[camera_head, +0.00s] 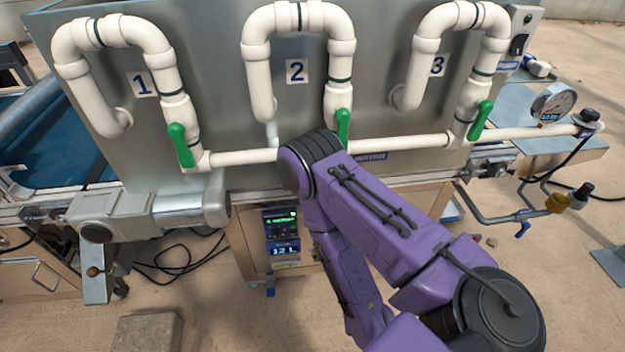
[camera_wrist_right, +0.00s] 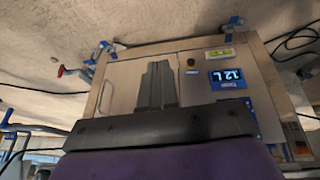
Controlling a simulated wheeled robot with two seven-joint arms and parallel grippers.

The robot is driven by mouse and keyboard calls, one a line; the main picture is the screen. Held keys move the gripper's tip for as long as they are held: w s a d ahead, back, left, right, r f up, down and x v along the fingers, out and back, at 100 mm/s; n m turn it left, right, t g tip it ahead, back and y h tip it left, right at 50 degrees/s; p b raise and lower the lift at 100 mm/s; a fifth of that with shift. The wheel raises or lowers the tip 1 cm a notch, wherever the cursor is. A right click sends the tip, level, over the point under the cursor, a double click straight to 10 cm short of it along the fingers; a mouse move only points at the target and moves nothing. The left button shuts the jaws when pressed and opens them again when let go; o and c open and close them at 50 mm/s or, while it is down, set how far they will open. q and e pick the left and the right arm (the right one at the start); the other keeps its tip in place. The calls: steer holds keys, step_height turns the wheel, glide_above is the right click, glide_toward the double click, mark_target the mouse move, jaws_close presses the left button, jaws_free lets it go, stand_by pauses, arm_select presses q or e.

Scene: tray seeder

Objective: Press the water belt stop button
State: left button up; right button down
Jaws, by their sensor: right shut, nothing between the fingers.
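My right gripper (camera_wrist_right: 157,85) shows in the right wrist view with its two dark fingers together and nothing between them. It is in front of a cabinet front (camera_wrist_right: 125,85) and beside a small dark round knob or button (camera_wrist_right: 191,62); I cannot tell whether they touch. I cannot tell for sure whether that round part is the water belt stop button. A display (camera_wrist_right: 228,78) is beside it; the display also shows in the head view (camera_head: 285,249). In the head view my purple right arm hides the gripper. My left gripper is not in view.
White pipes (camera_head: 165,75) with green valve handles (camera_head: 181,145) run along the grey tank (camera_head: 215,95) above the cabinet. A grey motor housing (camera_head: 112,215) juts out at left. A gauge (camera_head: 553,102) stands at right. Cables (camera_head: 170,262) lie on the floor.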

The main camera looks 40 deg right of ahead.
mark_target(293, 233)
steer(key=w+f+t+y+b, duration=0.1)
steer(key=w+f+t+b, duration=0.2)
steer(key=w+f+b, duration=0.35)
steer(key=w+f+t+y+b, duration=0.1)
steer(key=w+f+t+b, duration=0.2)
steer(key=w+b, duration=0.55)
steer(key=w+n+t+y+b, duration=0.2)
steer(key=w+t+y+b, duration=0.3)
steer(key=b, duration=1.3)
steer(key=w+t, duration=0.1)
steer(key=w, duration=0.3)
steer(key=shift+w+a+r+t, duration=0.2)
steer(key=shift+w+t, duration=0.15)
steer(key=shift+t, duration=0.05)
steer(key=w+d, duration=0.4)
steer(key=w, duration=0.3)
steer(key=shift+w+d, duration=0.25)
steer(key=shift+d, duration=0.05)
steer(key=shift+w+p, duration=0.1)
steer(key=shift+p, duration=0.3)
